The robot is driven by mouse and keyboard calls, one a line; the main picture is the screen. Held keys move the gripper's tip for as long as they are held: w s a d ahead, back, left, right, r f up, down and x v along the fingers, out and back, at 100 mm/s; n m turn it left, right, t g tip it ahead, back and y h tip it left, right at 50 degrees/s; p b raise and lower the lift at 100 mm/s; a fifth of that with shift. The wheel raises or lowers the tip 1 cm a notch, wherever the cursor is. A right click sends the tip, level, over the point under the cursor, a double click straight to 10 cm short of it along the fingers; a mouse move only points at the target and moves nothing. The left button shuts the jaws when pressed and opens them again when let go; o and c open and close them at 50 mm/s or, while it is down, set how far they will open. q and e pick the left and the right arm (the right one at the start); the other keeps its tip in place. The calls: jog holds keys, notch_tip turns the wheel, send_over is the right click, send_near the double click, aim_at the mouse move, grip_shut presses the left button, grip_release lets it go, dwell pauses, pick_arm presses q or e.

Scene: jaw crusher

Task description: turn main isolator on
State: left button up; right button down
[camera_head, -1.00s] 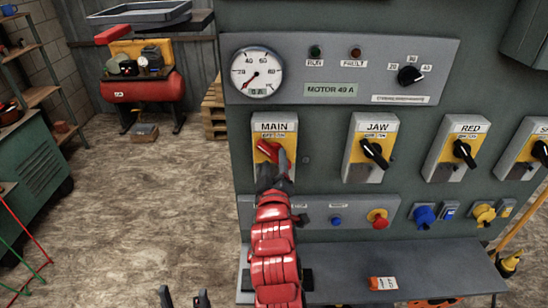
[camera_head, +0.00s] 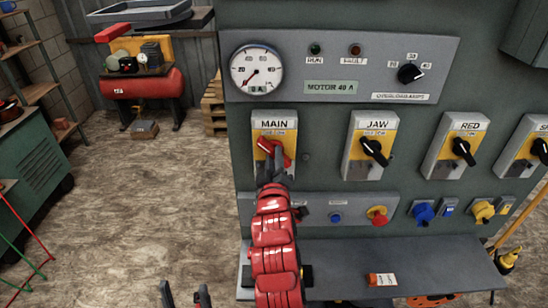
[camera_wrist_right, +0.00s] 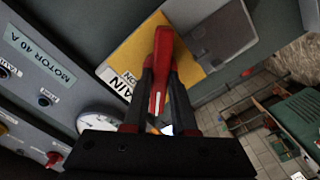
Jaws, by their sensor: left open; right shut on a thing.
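The main isolator is a yellow plate (camera_head: 259,161) labelled MAIN on the grey panel, with a red handle (camera_head: 262,145). My right gripper (camera_head: 272,164) is shut on the red handle. The right wrist view shows the handle (camera_wrist_right: 162,65) between the two dark fingers of this gripper (camera_wrist_right: 166,88), with the yellow plate (camera_wrist_right: 135,48) behind it. The gripper partly hides the handle and plate in the head view, so the exact switch position is hard to read. My left gripper (camera_head: 185,295) is open and empty at the bottom edge, away from the panel.
Right of MAIN are the JAW (camera_head: 372,146) and RED (camera_head: 455,144) switches with black handles. A gauge (camera_head: 257,70) and a MOTOR label (camera_head: 331,87) are above. Below are a red button (camera_head: 378,215) and a shelf (camera_head: 430,262) with a small red-and-white item (camera_head: 382,280).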

jog(key=shift+d+m+b, duration=0.1)
jog(key=shift+m+b, duration=8.8)
jog(key=shift+b, duration=3.95)
jog(key=c, duration=0.7)
grip_release()
jog(key=shift+s, duration=0.1)
